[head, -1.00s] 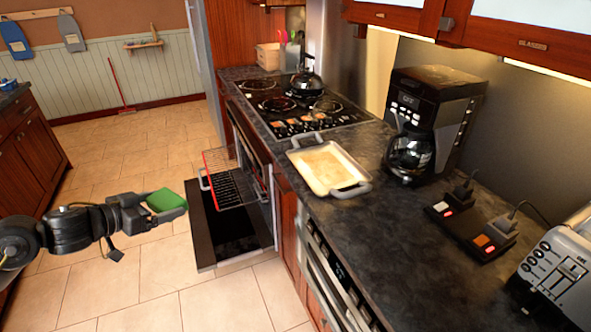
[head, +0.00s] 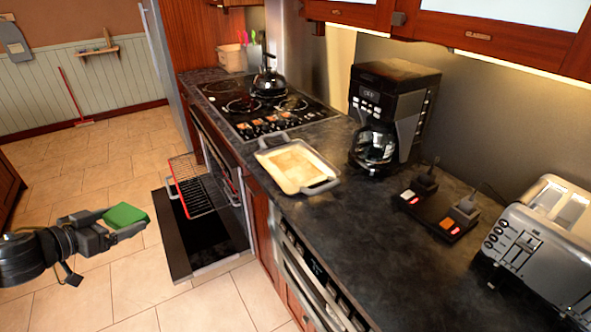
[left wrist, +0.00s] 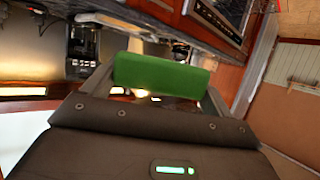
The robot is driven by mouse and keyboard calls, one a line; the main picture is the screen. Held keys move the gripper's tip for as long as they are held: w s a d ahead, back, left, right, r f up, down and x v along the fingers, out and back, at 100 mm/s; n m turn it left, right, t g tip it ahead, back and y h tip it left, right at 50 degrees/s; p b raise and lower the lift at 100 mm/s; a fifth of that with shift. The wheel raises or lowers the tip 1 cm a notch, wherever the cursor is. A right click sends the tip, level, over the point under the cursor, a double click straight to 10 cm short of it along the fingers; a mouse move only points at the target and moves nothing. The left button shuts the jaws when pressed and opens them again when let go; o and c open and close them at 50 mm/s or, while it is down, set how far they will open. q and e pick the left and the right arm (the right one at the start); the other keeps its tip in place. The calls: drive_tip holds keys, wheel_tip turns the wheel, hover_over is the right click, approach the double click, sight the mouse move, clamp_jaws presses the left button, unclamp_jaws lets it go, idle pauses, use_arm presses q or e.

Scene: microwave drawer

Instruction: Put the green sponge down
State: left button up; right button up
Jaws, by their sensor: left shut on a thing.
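The green sponge (head: 126,215) is held in my left gripper (head: 128,227), above the tiled floor and left of the open oven door. The gripper is shut on the sponge. In the left wrist view the sponge (left wrist: 163,74) lies across the space between the two fingers of the gripper (left wrist: 158,88). My right gripper is in neither view.
The oven door (head: 205,235) hangs open with a red-edged rack (head: 190,185) pulled out. The dark counter (head: 385,235) holds a baking dish (head: 297,166), coffee maker (head: 390,115), switch box (head: 437,205) and toaster (head: 540,245). A kettle (head: 269,80) stands on the stove. The counter's front middle is clear.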

use_arm(q)
drive_tip(key=s+d+f+m+g+h, duration=0.1)
drive_tip(key=s+d+m+g+h, duration=0.1)
drive_tip(key=d, duration=0.7)
drive_tip(key=s+d+f+m+g+h, duration=0.2)
drive_tip(key=s+d+m+h, duration=0.1)
drive_tip(key=d, duration=0.6)
drive_tip(key=shift+s+d+f+m+g, duration=0.25)
drive_tip(key=shift+s+m, duration=0.25)
drive_tip(key=shift+s, duration=0.25)
